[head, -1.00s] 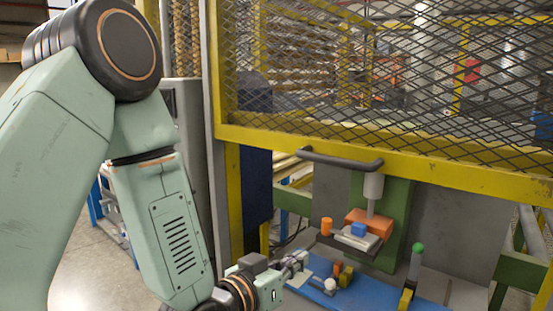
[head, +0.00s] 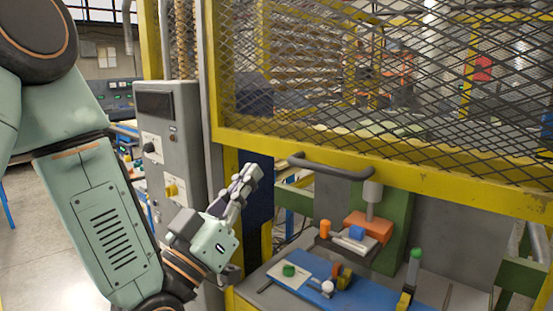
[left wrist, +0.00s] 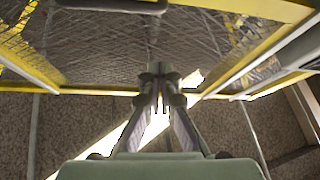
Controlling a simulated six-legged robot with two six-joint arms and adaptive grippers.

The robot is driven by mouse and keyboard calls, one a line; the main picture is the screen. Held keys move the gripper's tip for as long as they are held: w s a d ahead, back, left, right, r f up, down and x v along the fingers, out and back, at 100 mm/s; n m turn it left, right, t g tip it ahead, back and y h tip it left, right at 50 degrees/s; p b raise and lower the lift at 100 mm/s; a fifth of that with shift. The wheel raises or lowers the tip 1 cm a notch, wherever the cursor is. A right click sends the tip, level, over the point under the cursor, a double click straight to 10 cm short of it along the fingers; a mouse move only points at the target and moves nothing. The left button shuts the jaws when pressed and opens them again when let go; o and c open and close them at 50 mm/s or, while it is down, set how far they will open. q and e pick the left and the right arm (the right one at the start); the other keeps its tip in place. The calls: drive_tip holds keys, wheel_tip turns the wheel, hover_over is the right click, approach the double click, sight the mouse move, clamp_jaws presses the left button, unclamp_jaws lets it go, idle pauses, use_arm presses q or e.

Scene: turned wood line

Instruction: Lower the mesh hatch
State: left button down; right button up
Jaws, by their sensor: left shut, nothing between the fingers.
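The mesh hatch (head: 330,143) is a yellow frame with dark diamond mesh. It is raised, with its lower edge above the bench opening. A dark grey bar handle (head: 328,169) is fixed to its lower rail. My left gripper (head: 252,172) is shut and empty, left of the handle and apart from it, pointing up toward the rail. In the left wrist view my left gripper (left wrist: 160,80) has its fingers together, with the yellow rail (left wrist: 100,90) behind them and the handle (left wrist: 112,5) at the top edge. My right gripper is not in view.
Under the hatch, a press with an orange block (head: 372,226) stands behind a blue board (head: 330,282) with small coloured parts. A green-topped lever (head: 414,268) stands at the right. A grey control cabinet (head: 170,150) stands close to my left arm.

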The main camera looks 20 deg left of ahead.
use_arm(q)
drive_tip(key=a+b+x, duration=0.1)
drive_tip(key=b+x, duration=0.2)
drive_tip(key=x, duration=0.7)
drive_tip(key=f, duration=0.2)
drive_tip(key=d+f+p, duration=0.1)
drive_tip(key=f, duration=0.1)
drive_tip(key=shift+w+d, duration=0.15)
drive_tip(key=shift+w, duration=0.25)
drive_tip(key=shift+s+d+r, duration=0.1)
drive_tip(key=shift+s+d, duration=0.05)
drive_tip(key=shift+d, duration=0.05)
